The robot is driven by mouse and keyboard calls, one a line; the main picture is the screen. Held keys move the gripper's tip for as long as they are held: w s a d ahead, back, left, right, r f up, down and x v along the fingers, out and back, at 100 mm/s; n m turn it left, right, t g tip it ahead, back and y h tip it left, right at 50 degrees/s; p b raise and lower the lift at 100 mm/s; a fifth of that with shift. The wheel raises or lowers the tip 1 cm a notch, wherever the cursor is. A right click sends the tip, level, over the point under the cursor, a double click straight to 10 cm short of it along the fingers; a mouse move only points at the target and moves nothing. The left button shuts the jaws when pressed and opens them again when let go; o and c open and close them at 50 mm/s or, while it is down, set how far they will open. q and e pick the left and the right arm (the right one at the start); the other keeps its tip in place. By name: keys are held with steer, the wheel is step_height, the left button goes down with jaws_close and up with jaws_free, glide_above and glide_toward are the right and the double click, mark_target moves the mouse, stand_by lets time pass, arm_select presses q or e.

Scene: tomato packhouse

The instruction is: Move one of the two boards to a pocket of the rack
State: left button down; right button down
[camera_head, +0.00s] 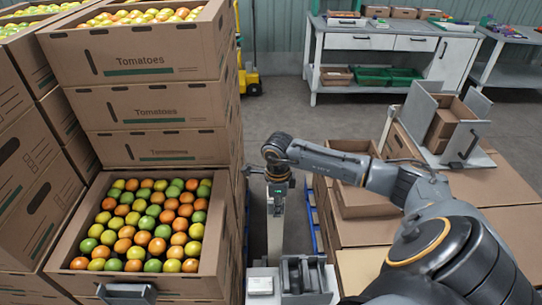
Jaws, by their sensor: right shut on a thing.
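My right arm reaches in from the right, and its wrist points down beside the tomato stack. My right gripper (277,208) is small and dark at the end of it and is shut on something. A pale, narrow upright piece shows just below it; I cannot tell for sure whether this is a board. Below, at the bottom middle, a dark grey slotted stand (304,274) with upright plates looks like the rack. It stands apart from the gripper.
Stacked cartons of tomatoes (150,255) stand close on the left. Cardboard boxes (355,205) and a grey fixture (412,103) holding cardboard stand on the right. A white workbench (392,62) is at the back. Concrete floor (300,115) is clear between.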

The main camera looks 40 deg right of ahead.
steer(key=b, duration=0.3)
glide_above(276, 231)
steer(key=shift+f, duration=2.25)
steer(key=shift+s+f, duration=0.1)
steer(key=shift+f, duration=0.1)
steer(key=shift+a+f+b, duration=0.1)
steer(key=shift+f+b, duration=0.05)
steer(key=shift+b, duration=0.25)
steer(key=shift+f, duration=0.1)
steer(key=shift+f+b, duration=2.05)
steer(key=shift+f, duration=0.15)
steer(key=shift+f+b, duration=1.85)
steer(key=shift+f, duration=0.25)
